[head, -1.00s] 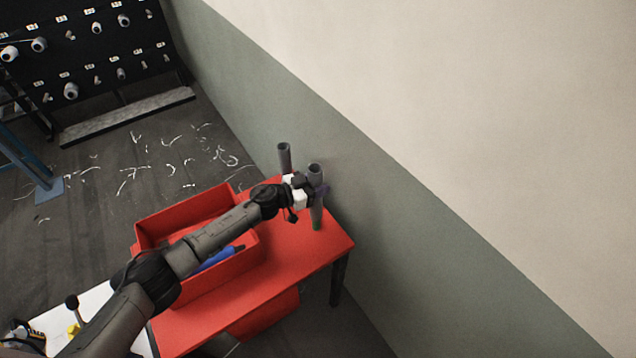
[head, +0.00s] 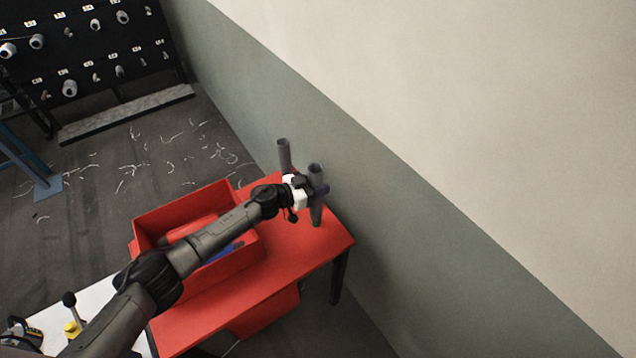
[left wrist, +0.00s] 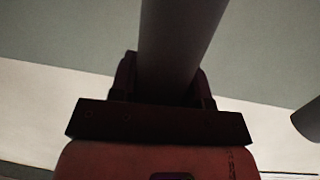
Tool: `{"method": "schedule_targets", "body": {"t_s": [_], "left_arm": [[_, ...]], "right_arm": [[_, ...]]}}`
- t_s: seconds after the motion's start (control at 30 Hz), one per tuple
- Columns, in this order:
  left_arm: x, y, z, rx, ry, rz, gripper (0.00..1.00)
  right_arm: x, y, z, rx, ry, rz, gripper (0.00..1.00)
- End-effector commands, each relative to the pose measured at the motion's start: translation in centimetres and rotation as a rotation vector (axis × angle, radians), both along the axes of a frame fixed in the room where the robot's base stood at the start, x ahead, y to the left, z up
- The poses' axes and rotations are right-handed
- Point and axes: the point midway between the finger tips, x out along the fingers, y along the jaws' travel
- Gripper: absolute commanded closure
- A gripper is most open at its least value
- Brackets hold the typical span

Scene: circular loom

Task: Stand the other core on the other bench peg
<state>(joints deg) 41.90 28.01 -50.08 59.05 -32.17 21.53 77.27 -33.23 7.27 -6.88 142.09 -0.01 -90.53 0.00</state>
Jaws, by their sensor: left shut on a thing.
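My left gripper (head: 318,189) is shut around the middle of a grey tube-shaped core (head: 315,172) above the right end of the red bench (head: 308,256). The held core is near upright, and its lower end is close to the bench top. I cannot tell whether it is around a peg; no bare peg shows. The other grey core (head: 284,155) stands upright at the back edge of the bench, left of the gripper. In the left wrist view, the held core (left wrist: 180,40) runs up between the dark fingers (left wrist: 165,85). Another grey tube end (left wrist: 308,120) shows at the right edge.
A red open bin (head: 150,226) with a blue item (head: 226,250) stands on the bench under my left arm. A green and cream wall (head: 400,190) runs close behind the bench. A black creel rack (head: 90,55) is far left.

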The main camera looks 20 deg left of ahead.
Motion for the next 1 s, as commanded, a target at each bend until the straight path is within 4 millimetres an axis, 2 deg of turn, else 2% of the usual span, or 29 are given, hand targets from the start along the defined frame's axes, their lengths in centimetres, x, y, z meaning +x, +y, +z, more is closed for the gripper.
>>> {"method": "schedule_targets", "body": {"t_s": [0.6, 1.0], "left_arm": [[0.0, 0.0, -3.0, -0.001, 0.000, 0.000, 0.85], [0.0, 0.0, -3.0, -0.001, 0.000, 0.000, 0.85]], "right_arm": [[0.0, 0.3, -2.1, 0.011, 0.001, -0.007, 0.10], [0.0, 0.2, -2.1, 0.008, 0.000, -0.005, 0.10]]}}
